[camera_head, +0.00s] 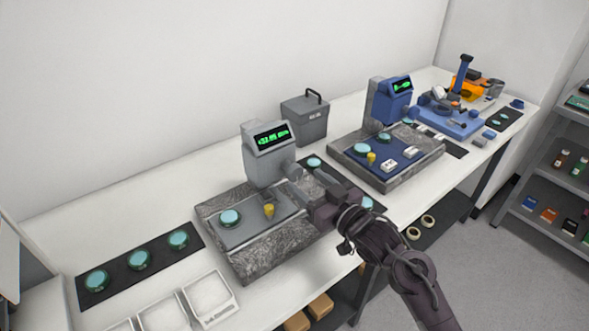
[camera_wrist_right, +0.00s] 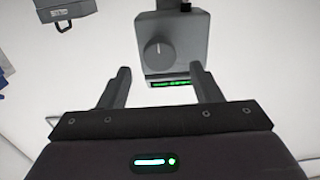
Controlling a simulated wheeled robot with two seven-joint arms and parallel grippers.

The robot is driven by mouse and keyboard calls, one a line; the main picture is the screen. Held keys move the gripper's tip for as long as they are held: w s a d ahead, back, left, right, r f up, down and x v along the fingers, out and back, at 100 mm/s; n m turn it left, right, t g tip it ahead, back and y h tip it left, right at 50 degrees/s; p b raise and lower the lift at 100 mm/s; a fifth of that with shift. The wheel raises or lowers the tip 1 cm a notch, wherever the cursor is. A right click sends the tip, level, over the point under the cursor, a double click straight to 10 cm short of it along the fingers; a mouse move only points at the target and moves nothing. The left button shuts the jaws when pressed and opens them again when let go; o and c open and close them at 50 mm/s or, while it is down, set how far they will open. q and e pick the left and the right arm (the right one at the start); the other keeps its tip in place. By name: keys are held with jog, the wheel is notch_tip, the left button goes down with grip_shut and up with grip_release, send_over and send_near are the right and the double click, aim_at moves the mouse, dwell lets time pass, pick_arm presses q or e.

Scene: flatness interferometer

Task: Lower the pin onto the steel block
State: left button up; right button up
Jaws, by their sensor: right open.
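My right gripper (camera_head: 296,184) is open, with its fingers beside the front of the grey gauge (camera_head: 267,158). In the right wrist view the open fingers (camera_wrist_right: 160,76) have nothing between them, and the grey gauge head (camera_wrist_right: 172,40) with its round knob and green display lies beyond them. Below the gauge, a grey plate (camera_head: 245,233) sits on a speckled stone base (camera_head: 270,263). A teal disc (camera_head: 229,217) and a small brass-coloured piece (camera_head: 269,210) stand on the plate. I cannot make out a pin or a separate steel block for certain. My left gripper is not in view.
A dark mat with teal discs (camera_head: 139,259) and white trays (camera_head: 209,296) lie at the left. A grey box (camera_head: 304,120) stands behind. A blue gauge (camera_head: 392,103) on a second stone base stands to the right. A shelf (camera_head: 553,190) is far right.

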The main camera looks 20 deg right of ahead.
aim_at(297, 174)
jog(key=p+x, duration=0.1)
jog(key=x, duration=0.5)
jog(key=c, duration=1)
jog(key=shift+o, duration=0.2)
